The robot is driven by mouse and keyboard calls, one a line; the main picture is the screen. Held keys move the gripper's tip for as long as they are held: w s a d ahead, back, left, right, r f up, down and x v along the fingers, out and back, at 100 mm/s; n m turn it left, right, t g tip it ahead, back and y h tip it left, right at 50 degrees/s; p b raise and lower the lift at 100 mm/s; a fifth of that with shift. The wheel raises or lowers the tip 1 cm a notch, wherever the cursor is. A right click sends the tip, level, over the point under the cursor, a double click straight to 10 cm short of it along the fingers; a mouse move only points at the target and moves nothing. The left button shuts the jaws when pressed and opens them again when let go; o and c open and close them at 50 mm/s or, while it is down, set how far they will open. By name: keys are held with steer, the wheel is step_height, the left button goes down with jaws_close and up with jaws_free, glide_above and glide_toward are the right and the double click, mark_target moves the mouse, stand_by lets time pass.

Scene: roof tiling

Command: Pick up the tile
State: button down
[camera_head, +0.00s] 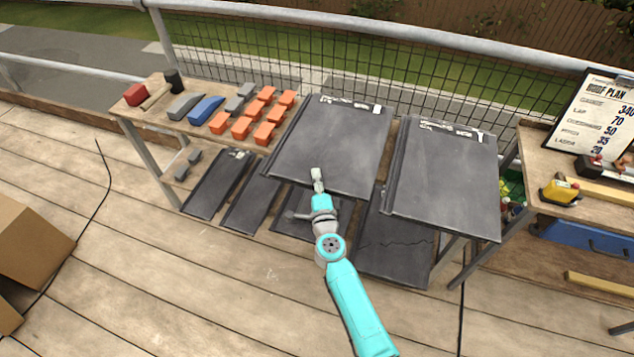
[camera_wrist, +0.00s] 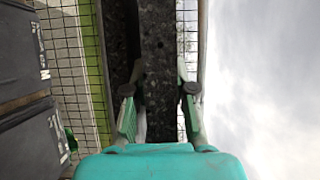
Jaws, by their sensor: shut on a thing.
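A dark grey tile (camera_head: 335,140) with pale marks along its far edge lies at the left of the upper level of the rack. My gripper (camera_head: 317,178) is at this tile's near edge. In the wrist view, the gripper (camera_wrist: 158,92) has one finger on each side of a dark speckled tile edge (camera_wrist: 160,45) and is shut on it. The head view does not clearly show whether the tile is clear of its support. A second dark tile (camera_head: 445,180) lies to its right.
Several more dark tiles, including a cracked one (camera_head: 395,245), lean below. A wooden bench (camera_head: 150,120) at left holds orange blocks (camera_head: 241,127) and a blue piece (camera_head: 206,110). A right-hand shelf holds a yellow tool (camera_head: 560,192) and a clipboard (camera_head: 603,115). A mesh railing stands behind.

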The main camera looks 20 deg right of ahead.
steer(key=shift+r, duration=3.8)
steer(key=c, duration=1.7)
jaws_free()
jaws_close()
steer(key=shift+d, duration=0.1)
